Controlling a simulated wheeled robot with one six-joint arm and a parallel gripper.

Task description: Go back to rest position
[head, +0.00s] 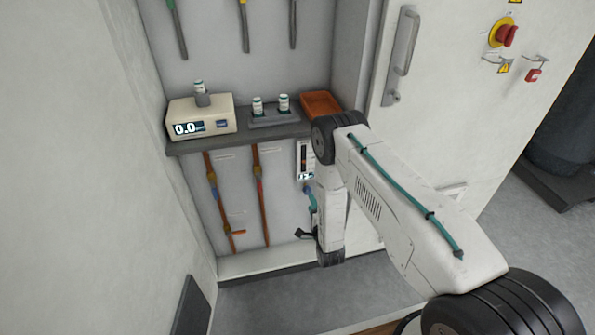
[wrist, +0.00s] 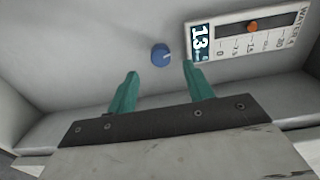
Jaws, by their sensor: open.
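My gripper (wrist: 160,74) shows in the wrist view with its two green fingers spread apart and nothing held between them. A blue knob (wrist: 160,55) on the pale wall panel lies just beyond the fingertips, seen between them; I cannot tell how far off it is. A water flow meter (wrist: 252,32) with a display reading 13 and an orange marker is beside the knob to the right. In the head view my arm reaches down in front of the cabinet, and the flow meter (head: 305,160) is partly behind it. My fingers are not clear there.
A shelf (head: 240,136) holds a scale (head: 200,116) reading 0.0, small bottles in a holder (head: 275,117) and an orange tray (head: 320,104), close to my arm. Pipes (head: 261,195) run below. An emergency stop (head: 506,34) is on the right panel. Floor (head: 300,300) is clear below.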

